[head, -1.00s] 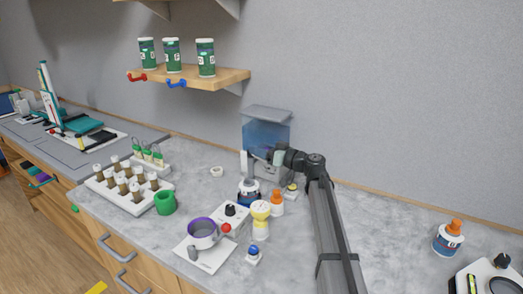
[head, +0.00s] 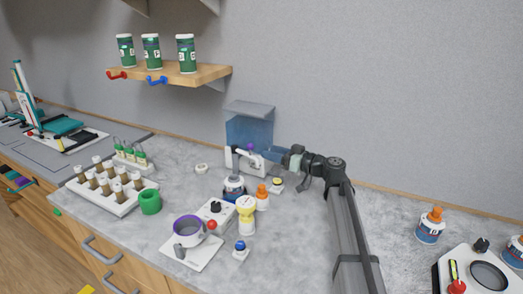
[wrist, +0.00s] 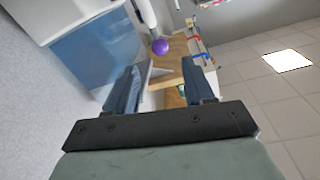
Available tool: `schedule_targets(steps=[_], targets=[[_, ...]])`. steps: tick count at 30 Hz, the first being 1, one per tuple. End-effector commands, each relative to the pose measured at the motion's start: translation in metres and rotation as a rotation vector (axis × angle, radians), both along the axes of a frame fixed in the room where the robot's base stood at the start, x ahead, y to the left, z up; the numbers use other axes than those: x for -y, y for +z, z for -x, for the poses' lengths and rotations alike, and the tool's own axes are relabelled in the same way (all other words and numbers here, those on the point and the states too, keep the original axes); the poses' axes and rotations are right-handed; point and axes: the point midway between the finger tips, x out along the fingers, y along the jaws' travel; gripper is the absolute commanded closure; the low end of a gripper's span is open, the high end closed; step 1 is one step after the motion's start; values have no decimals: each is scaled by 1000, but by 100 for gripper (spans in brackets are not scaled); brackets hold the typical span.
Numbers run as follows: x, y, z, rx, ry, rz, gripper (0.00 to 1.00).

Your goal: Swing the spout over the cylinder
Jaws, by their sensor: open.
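A dispenser with a blue tank (head: 248,130) and a grey lid stands against the wall in the head view. Below its front is a white arm-like part (head: 243,163), seemingly the spout, with a purple ball (head: 250,147) near it. In the wrist view the purple ball (wrist: 160,46) sits at the end of a white rod, beyond and between my fingers. The tank (wrist: 88,50) is at the left. My gripper (head: 268,155) is open just right of the white part. Its blue fingers (wrist: 163,75) show nothing between them. I cannot tell which thing is the cylinder.
A blue-white jar (head: 234,187), an orange-capped bottle (head: 262,197) and a yellow-topped bottle (head: 246,214) stand in front. A shelf (head: 205,76) hangs above.

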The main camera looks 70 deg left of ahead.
Motion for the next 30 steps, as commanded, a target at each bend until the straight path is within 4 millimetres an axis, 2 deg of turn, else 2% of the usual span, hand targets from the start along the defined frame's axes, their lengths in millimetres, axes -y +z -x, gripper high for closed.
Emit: schedule_targets(steps=[6,17,20,23,26,30], targets=[[16,0,-13,0,0,0,47],[18,0,-16,0,1,0,47],[19,0,-17,0,-1,0,55],[21,-1,-27,-1,-12,1,65],[24,-9,-46,-4,-31,9,74],[13,-25,-91,-14,-68,25,88]])
